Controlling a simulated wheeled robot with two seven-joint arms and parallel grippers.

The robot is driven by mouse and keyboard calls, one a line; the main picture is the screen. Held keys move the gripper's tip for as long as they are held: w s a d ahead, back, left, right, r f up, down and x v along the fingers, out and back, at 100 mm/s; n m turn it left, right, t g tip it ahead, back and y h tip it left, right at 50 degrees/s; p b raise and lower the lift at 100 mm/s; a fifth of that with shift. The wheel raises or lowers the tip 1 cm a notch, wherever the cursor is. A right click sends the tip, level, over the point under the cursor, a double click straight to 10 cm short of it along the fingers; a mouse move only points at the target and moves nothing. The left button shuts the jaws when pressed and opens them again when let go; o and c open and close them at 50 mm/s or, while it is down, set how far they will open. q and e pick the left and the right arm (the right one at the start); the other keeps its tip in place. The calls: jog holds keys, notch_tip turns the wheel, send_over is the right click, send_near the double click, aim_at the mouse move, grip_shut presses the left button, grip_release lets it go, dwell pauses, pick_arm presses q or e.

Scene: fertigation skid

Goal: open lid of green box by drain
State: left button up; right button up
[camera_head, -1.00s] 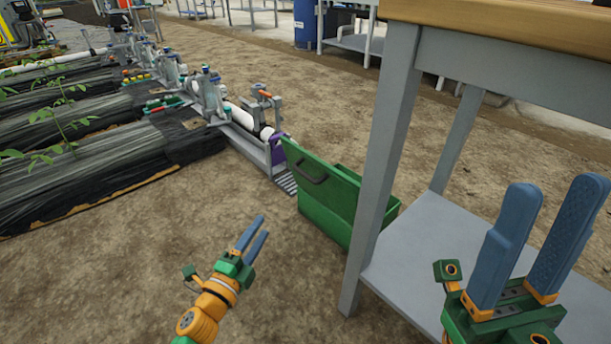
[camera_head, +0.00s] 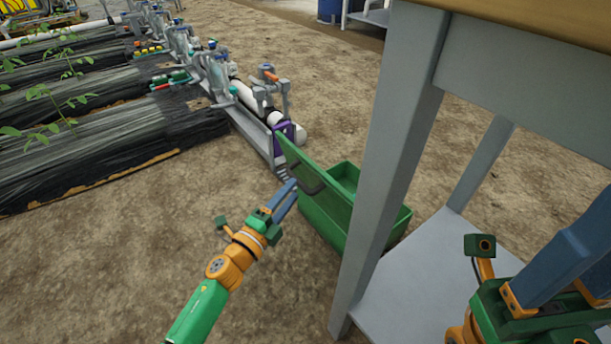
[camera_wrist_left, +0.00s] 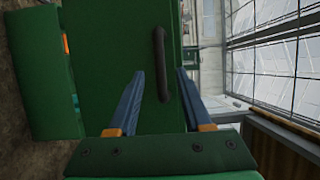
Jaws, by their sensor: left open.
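The green box (camera_head: 337,217) stands on the dirt floor, left of the table leg that partly hides it. Its lid, a flat green panel with a dark bar handle (camera_head: 312,182), is tilted up steeply along the box's left side. In the left wrist view the panel (camera_wrist_left: 98,70) fills the middle and its handle (camera_wrist_left: 161,65) lies between the fingertips; contact cannot be told. My left gripper (camera_head: 292,187) is open, just left of the panel. My right gripper (camera_head: 590,235) is open and empty at the right edge, partly cut off.
A grey table leg (camera_head: 388,150) and lower shelf (camera_head: 425,265) stand close on the right. A pipe skid with a purple end piece (camera_head: 287,137) runs behind the box, beside black-covered plant beds (camera_head: 90,160). Bare dirt lies open at left front.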

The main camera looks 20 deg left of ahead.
aim_at(299, 180)
pick_arm(q)
jog(key=b+x, duration=0.1)
jog(key=x, duration=0.3)
jog(key=shift+w+d, duration=0.1)
jog(key=shift+w, duration=0.15)
grip_shut()
dwell(1.1)
